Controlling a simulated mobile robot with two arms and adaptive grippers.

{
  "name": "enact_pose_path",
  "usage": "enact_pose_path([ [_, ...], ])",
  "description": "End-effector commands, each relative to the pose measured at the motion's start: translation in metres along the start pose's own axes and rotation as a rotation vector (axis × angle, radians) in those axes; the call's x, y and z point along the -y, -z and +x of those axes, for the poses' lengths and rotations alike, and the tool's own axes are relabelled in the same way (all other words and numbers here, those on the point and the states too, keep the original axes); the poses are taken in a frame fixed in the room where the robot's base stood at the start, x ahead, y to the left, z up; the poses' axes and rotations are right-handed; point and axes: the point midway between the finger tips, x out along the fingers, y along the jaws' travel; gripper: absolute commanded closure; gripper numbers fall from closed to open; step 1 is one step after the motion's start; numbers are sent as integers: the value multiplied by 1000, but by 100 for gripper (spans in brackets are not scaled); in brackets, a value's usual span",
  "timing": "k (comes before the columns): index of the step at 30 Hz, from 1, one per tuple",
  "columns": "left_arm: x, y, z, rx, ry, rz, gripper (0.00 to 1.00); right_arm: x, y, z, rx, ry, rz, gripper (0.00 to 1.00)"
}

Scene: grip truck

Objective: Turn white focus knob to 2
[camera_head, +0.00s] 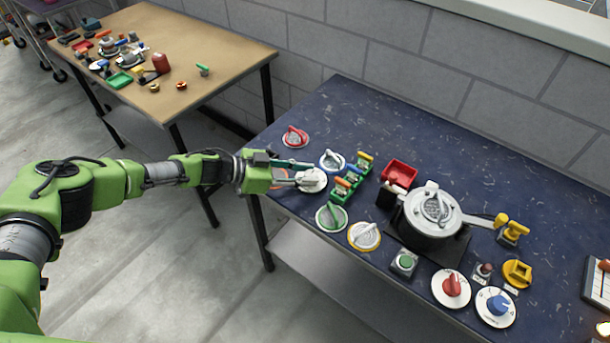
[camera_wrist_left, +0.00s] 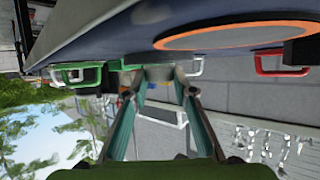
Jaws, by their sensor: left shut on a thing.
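The white knob (camera_head: 315,184) sits on a round white dial near the left edge of the dark blue table (camera_head: 480,190). My left gripper (camera_head: 305,173) reaches in from the left, low over the dial, and is shut on the white knob. The fingers hide part of the knob, and the dial's numbers are too small to read. In the left wrist view the two fingers (camera_wrist_left: 158,88) reach forward, with pale parts around their tips; the knob's exact angle cannot be told. My right gripper is not in view.
A brown table (camera_head: 215,55) is behind.

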Motion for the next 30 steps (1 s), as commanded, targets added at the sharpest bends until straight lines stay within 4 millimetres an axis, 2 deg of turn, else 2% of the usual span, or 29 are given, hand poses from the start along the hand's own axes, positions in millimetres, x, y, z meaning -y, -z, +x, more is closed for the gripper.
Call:
enact_pose_path([
  [7, 2, 2, 0, -3, 5, 1, 96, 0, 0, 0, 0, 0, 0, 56],
  [8, 2, 2, 0, -3, 5, 1, 72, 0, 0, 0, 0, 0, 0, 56],
  [9, 2, 3, 0, -3, 5, 1, 62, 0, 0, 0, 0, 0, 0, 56],
  [10, 2, 2, 0, -3, 5, 1, 58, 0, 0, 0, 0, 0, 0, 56],
  [22, 1, 0, -5, -1, 4, 0, 58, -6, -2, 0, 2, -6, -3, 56],
  [26, 2, 0, -23, 0, 5, 0, 58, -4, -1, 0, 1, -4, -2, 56],
  [30, 3, 1, -53, -1, 6, 1, 58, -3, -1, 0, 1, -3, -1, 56],
])
